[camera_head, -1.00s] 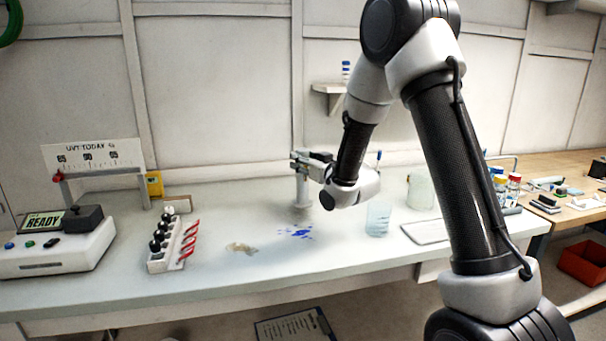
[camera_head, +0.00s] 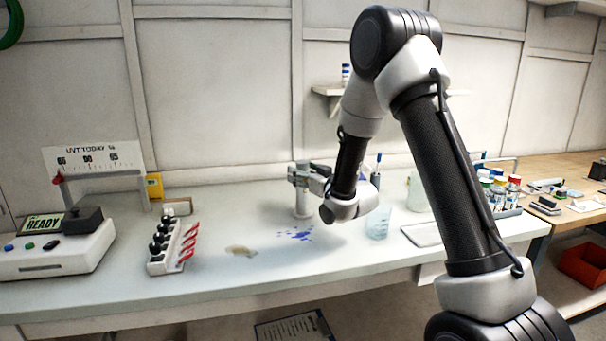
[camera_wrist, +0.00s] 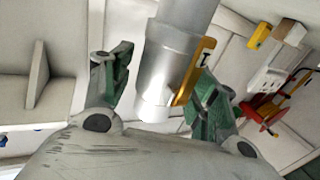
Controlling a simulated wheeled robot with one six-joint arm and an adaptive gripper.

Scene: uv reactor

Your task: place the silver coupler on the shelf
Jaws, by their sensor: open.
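A silver cylinder, which looks like the coupler, stands upright on the bench (camera_head: 303,200) in the head view. In the wrist view the silver coupler (camera_wrist: 172,65) runs between my fingers, with a pale lower end and a yellow piece alongside it. My gripper (camera_head: 302,176) is at the cylinder's upper part, fingers spread on either side. In the wrist view my gripper (camera_wrist: 162,90) shows green-padded fingers apart, with a gap at the left finger; contact on the right is unclear. The wall shelf (camera_head: 322,90) is behind my arm, partly hidden.
A small bottle (camera_head: 345,74) stands on the shelf's left part. A clear beaker (camera_head: 379,223) stands right of my gripper. A rack with black-topped items and red clips (camera_head: 165,257) is at left.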

